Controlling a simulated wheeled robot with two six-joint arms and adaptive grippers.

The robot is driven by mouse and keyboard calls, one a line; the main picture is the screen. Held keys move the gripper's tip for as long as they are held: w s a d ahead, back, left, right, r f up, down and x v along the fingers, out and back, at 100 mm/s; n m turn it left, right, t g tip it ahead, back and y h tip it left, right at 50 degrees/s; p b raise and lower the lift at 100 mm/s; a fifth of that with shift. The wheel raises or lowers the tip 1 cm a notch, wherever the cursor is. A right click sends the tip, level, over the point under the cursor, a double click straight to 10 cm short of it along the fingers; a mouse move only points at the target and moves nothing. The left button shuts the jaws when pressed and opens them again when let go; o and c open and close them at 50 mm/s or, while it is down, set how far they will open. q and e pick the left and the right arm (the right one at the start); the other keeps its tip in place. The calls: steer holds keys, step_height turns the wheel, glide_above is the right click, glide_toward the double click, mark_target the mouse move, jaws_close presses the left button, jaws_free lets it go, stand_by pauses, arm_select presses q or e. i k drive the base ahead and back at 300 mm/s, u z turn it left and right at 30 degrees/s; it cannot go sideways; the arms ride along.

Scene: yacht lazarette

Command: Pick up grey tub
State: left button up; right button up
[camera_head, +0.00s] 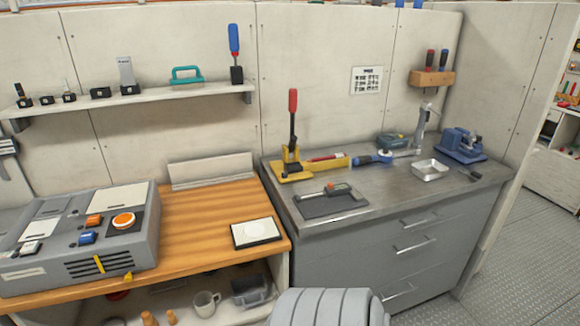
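A dark grey open tub (252,299) sits on the lower shelf under the wooden bench, near that shelf's right end. The bench top overhangs it, and its inside shows only partly. A white mug (205,303) stands just left of it. Neither of my grippers is in view.
A grey console (78,240) and a white pad (257,233) sit on the wooden bench (195,215). A grey drawer cabinet (400,255) stands to the right, carrying a yellow press (292,165), tools and a small metal tray (430,170). A grey ribbed shape fills the bottom centre. Patterned floor lies open at right.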

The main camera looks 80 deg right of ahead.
mark_target(245, 291)
steer(key=z, duration=2.1)
steer(key=k, duration=0.55)
steer(key=u, duration=0.55)
steer(key=i, duration=1.2)
steer(key=z, duration=0.45)
